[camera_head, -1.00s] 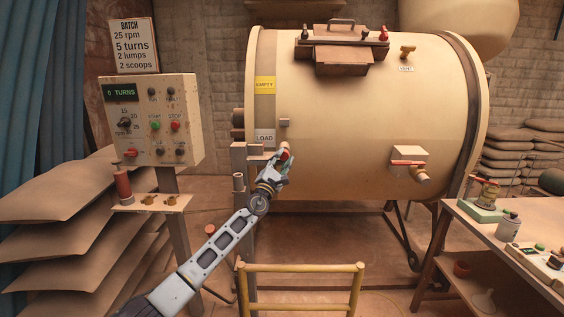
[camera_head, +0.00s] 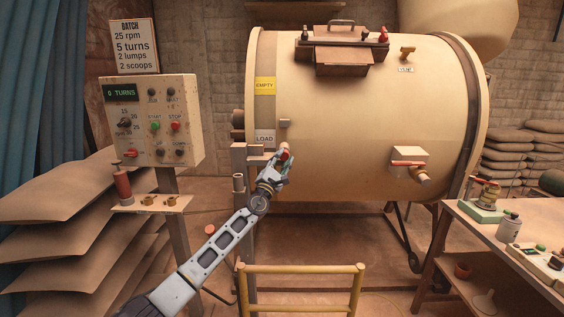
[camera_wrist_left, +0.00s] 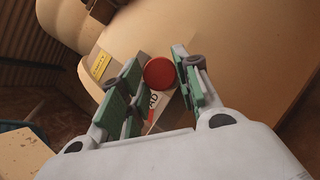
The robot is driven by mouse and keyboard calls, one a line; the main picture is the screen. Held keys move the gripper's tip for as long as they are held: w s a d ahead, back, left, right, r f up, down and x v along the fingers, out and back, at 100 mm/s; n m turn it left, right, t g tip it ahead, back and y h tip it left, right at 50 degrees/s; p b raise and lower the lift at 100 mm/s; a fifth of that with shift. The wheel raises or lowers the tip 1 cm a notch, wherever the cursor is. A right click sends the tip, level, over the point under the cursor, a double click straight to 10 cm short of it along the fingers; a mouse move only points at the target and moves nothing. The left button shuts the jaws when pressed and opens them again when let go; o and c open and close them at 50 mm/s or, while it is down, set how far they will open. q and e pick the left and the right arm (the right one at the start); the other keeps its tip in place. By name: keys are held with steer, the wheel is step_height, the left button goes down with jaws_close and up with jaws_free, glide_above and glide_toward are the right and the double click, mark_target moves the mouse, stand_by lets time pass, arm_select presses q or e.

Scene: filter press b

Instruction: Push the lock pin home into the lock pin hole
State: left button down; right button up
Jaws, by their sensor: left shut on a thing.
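My left gripper (camera_head: 276,162) is in front of the lower left part of the cream drum (camera_head: 370,120), just right of the bracket (camera_head: 255,150) on the grey post. In the left wrist view its green-padded fingers (camera_wrist_left: 160,88) are around the lock pin, whose round red head (camera_wrist_left: 160,72) shows between them. The red head also shows small at the fingertips in the head view (camera_head: 284,155). The pin's shaft is hidden. I cannot make out the lock pin hole or tell whether the pin is in it. My right gripper is not in view.
A yellow rail (camera_head: 300,268) stands below the drum. The control box (camera_head: 150,120), with a small shelf below it, is at the left beside stacked sacks (camera_head: 65,200). A workbench (camera_head: 520,235) with several items is at the right. The drum carries a LOAD label (camera_head: 265,136).

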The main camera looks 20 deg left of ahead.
arm_select(q)
steer(key=c, duration=1.2)
jaws_free()
steer(key=shift+r, duration=0.15)
steer(key=shift+o, duration=1.2)
steer(key=shift+f, duration=0.2)
steer(key=shift+s, duration=0.1)
steer(key=shift+s+f, duration=0.25)
steer(key=shift+s, duration=0.05)
steer(key=v, duration=1.1)
steer(key=shift+a+r, duration=0.1)
